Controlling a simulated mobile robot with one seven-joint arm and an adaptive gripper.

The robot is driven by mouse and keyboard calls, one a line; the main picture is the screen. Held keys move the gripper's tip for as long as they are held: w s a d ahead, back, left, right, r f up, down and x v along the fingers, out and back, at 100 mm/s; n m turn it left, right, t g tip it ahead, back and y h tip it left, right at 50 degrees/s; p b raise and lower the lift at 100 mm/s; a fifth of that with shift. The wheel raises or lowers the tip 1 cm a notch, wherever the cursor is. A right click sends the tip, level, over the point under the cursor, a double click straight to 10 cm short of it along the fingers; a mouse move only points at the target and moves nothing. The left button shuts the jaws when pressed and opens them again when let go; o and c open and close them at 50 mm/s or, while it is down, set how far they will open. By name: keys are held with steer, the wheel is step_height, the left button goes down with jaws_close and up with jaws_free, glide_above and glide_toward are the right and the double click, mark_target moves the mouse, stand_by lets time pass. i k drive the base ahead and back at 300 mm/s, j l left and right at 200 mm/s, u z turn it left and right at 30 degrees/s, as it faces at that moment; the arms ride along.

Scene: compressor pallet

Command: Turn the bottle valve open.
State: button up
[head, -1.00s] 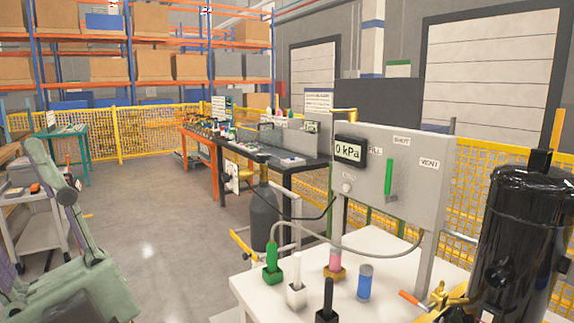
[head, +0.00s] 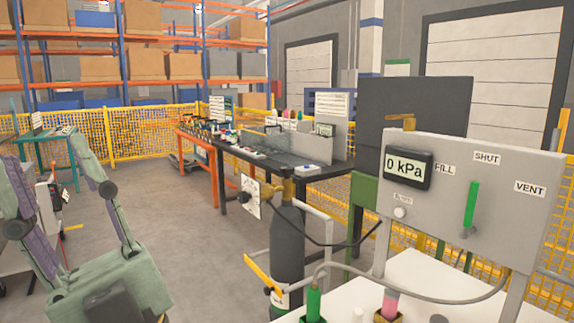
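A dark grey gas bottle (head: 287,240) stands upright beside the white bench. A brass valve (head: 287,187) with a dark top sits on its neck. A white plate (head: 252,203) with a small dark knob on it is to the left of the valve. Whether the valve is open or shut cannot be told. A panel gauge (head: 408,169) reads 0 kPa. My gripper is not seen; only green and purple links of my arm show at the left, well apart from the bottle.
A grey panel (head: 450,205) with a green lever (head: 471,203) carries labels FILL, SHUT and VENT. A black hose (head: 335,243) runs from the valve to the right. A yellow bar (head: 262,273) is beside the bottle. Open floor (head: 185,240) lies left of the bottle.

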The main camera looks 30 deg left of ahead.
mark_target(286, 171)
steer(key=i+j, duration=0.15)
steer(key=j, duration=0.25)
steer(key=i+j+z, duration=0.15)
steer(key=j, duration=0.2)
steer(key=i+j, duration=0.15)
steer(key=j, duration=0.25)
steer(key=i+j, duration=0.35)
steer(key=j, duration=0.15)
steer(key=i+j+z, duration=0.1)
steer(key=i+j, duration=0.3)
steer(key=j, duration=0.1)
